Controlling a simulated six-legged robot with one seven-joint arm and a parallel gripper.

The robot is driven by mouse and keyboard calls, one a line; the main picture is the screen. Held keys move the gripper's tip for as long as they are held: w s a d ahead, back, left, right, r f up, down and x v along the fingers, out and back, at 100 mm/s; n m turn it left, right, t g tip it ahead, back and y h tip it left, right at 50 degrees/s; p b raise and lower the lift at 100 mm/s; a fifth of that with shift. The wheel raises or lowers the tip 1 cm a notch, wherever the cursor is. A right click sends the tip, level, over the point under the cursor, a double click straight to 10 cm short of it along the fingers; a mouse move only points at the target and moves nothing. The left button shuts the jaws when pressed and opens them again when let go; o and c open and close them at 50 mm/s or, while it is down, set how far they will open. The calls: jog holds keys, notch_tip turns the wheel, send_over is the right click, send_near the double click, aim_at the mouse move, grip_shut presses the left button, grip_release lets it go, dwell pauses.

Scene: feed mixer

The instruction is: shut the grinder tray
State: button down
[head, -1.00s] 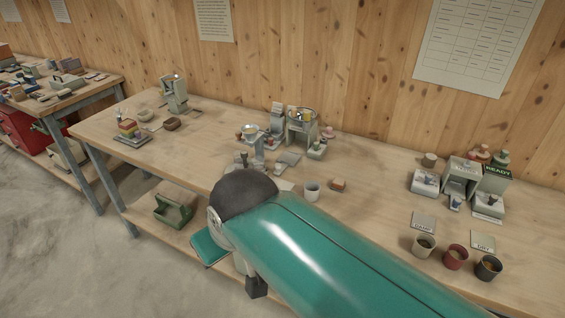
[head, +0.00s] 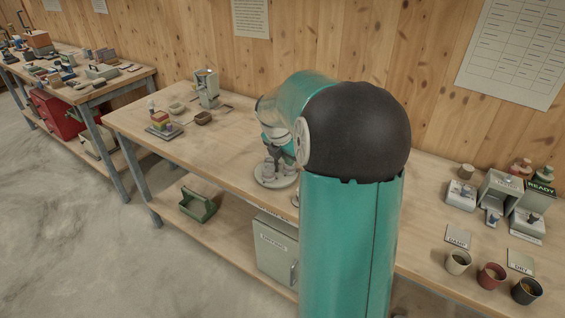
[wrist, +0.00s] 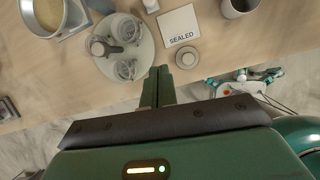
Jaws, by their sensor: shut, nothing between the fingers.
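My gripper (wrist: 165,85) is shut and empty in the wrist view, its two dark green fingertips together above the table's front edge. I cannot identify the grinder tray for certain.
A SEALED card (wrist: 178,29), a pale mug (wrist: 238,8) and a metal-rimmed bowl (wrist: 48,14) lie around the plate. Three cups, including a red one (head: 491,276), stand at the front right. A grey device (head: 207,88) stands at the back left.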

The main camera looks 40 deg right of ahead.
jog(key=shift+n, duration=0.7)
jog(key=x, duration=0.3)
jog(key=d+x, duration=0.1)
jog(key=x, duration=0.7)
jog(key=shift+s+d+r, duration=0.1)
jog(key=shift+s+d, duration=0.15)
jog(key=shift+d, duration=0.05)
jog(key=d, duration=0.2)
jog(key=w+d, duration=0.1)
jog(key=shift+d+f, duration=0.15)
jog(key=shift+f, duration=0.1)
jog(key=shift+w+d, duration=0.3)
jog(key=shift+d, duration=0.05)
jog(key=shift+s, duration=0.1)
jog(key=shift+d, duration=0.15)
